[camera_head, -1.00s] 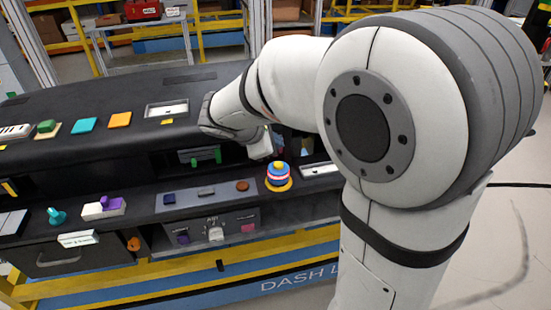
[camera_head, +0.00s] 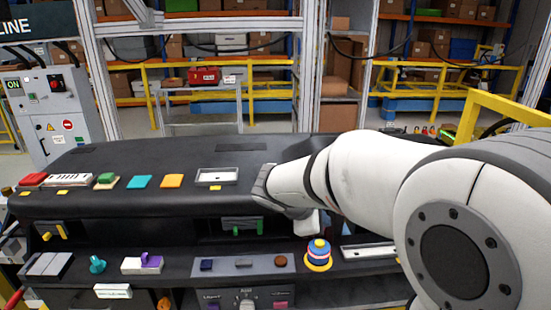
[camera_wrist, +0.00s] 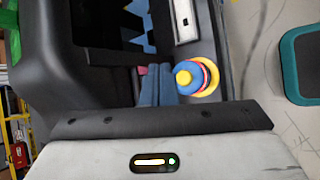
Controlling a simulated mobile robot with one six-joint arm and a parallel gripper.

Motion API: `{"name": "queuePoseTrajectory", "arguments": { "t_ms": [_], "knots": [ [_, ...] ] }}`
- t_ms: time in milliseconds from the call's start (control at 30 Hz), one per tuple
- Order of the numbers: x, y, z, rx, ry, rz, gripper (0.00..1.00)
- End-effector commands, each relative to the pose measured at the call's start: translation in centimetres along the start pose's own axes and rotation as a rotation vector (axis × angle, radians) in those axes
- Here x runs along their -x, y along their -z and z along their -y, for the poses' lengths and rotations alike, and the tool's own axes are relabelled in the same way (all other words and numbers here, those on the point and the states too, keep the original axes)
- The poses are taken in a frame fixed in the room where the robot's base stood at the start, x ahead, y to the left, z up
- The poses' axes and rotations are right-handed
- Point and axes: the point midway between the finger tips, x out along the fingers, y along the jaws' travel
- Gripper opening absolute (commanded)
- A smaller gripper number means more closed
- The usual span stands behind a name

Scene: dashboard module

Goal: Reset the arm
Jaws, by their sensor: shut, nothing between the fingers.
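My arm reaches in from the right in the head view, its wrist over the front edge of the black dashboard (camera_head: 110,207). My gripper shows in the wrist view (camera_wrist: 156,86) as two blue-grey fingers, shut together and empty. Its fingertips are hard to make out in the head view. The colored ring stack (camera_head: 318,254) stands on the lower ledge, right of and below my wrist in the head view. In the wrist view the ring stack (camera_wrist: 196,77) appears just right of the fingers; I cannot tell whether they touch.
A green lever (camera_head: 242,226) sits in the recess left of my wrist. A teal knob (camera_head: 97,264) is on the ledge. A teal-rimmed object (camera_wrist: 300,65) is at right.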

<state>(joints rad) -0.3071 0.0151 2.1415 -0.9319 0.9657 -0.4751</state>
Motion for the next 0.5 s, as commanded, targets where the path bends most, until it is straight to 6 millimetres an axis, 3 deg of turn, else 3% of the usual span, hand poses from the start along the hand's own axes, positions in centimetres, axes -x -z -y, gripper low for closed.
{"name": "queuePoseTrajectory", "arguments": {
  "t_ms": [233, 400, 500],
  "knots": [
    [2.0, -5.2, 8.3, -0.570, 0.258, -0.117, 0.00],
    [4.3, -6.3, 14.0, -1.005, 0.455, -0.200, 0.00],
    [5.5, -6.1, 16.0, -1.191, 0.542, -0.237, 0.00]
  ]
}}
